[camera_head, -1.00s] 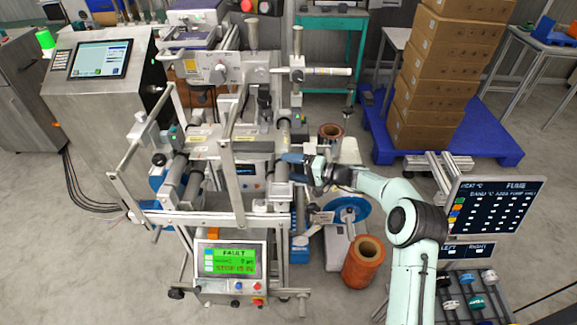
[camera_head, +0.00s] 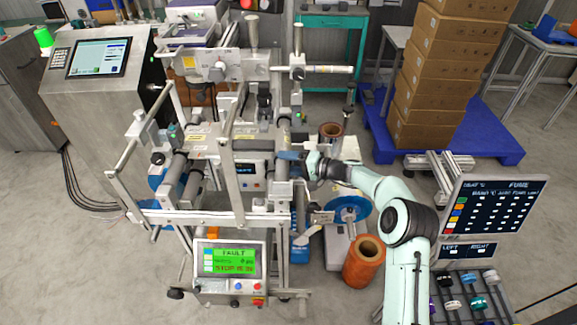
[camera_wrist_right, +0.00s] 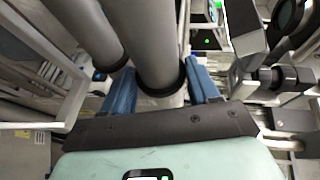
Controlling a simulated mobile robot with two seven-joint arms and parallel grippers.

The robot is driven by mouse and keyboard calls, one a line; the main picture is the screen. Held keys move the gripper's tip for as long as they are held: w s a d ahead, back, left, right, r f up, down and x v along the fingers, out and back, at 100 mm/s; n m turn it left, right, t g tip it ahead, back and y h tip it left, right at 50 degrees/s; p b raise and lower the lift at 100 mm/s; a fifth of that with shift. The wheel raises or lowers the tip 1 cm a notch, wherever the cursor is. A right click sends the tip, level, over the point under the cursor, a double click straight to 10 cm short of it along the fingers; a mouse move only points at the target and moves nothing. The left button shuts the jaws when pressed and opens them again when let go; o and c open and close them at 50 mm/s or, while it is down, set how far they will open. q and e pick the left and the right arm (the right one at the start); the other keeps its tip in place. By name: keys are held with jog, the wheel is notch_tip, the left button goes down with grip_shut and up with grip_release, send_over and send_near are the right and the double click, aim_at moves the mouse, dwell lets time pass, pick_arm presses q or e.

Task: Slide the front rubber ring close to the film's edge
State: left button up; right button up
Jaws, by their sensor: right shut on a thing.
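My right gripper (camera_head: 284,156) reaches in from the right to the grey roller (camera_wrist_right: 148,30) on the near right side of the machine. In the right wrist view its two blue fingers (camera_wrist_right: 162,85) stand on either side of this roller, shut on a black rubber ring (camera_wrist_right: 163,88) around it. The fingers partly hide the ring. A second grey roller (camera_wrist_right: 90,28) runs to the left, with another dark ring (camera_wrist_right: 112,67) on it. I cannot make out the film's edge in either view. My left gripper is not in view.
The machine's metal frame (camera_head: 205,218) and green fault screen (camera_head: 228,262) stand near the rollers. A blue reel (camera_head: 350,212), a copper-coloured roll (camera_head: 365,262) and a dark display board (camera_head: 497,208) are to the right. Stacked boxes (camera_head: 430,75) stand farther back.

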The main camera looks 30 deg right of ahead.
jog(key=shift+w+d+f, duration=0.1)
jog(key=shift+w+d, duration=0.2)
jog(key=shift+w, duration=0.1)
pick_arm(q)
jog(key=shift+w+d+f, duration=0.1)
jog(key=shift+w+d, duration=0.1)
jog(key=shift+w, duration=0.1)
pick_arm(e)
jog(key=shift+a, duration=0.1)
jog(key=o, duration=1.5)
jog(key=shift+s, duration=0.1)
pick_arm(q)
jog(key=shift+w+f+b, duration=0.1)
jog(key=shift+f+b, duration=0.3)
jog(key=shift+b, duration=0.05)
pick_arm(e)
jog(key=v, duration=1.3)
jog(key=shift+s, duration=0.2)
